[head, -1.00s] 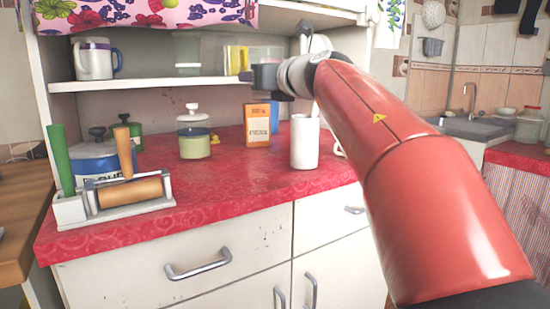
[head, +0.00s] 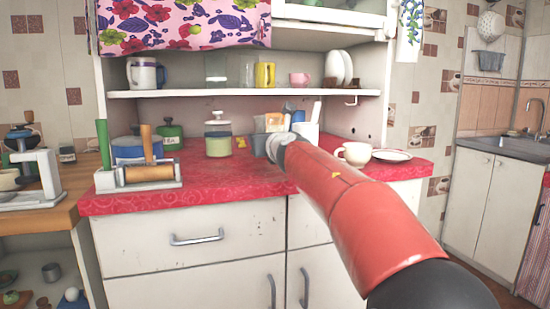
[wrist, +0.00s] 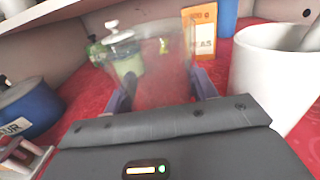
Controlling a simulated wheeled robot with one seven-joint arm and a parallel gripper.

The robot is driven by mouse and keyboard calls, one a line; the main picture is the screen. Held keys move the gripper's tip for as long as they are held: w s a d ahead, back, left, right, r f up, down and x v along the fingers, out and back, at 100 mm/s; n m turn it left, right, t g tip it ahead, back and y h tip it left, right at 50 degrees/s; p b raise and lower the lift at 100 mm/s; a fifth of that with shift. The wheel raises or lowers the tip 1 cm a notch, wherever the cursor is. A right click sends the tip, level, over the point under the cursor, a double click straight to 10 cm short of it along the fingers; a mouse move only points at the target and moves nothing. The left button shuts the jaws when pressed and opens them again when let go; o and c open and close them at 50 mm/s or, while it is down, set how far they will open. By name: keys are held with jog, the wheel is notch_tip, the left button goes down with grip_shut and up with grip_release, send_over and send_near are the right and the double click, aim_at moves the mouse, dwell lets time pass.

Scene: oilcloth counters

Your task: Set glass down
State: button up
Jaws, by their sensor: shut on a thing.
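A clear glass (wrist: 160,62) stands upright between the two fingers of my gripper (wrist: 160,86) in the wrist view. The fingers are shut on its sides. Its base is partly hidden by my gripper's body, so I cannot tell whether it touches the red counter (wrist: 85,118). In the head view my gripper (head: 259,145) is low over the same red counter (head: 235,187), left of the white utensil holder, and the glass cannot be made out there.
The white utensil holder (wrist: 270,75) is close on the right. An orange box (wrist: 200,32) and a lidded jar (wrist: 124,60) stand behind the glass. A blue canister (wrist: 30,105) is at left. A cup (head: 354,153) and a saucer (head: 392,155) sit at right.

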notch_tip(320, 180, down, 4)
jog(key=b, duration=0.3)
jog(key=shift+r, duration=0.3)
jog(key=shift+f, duration=0.15)
jog(key=o, duration=1.2)
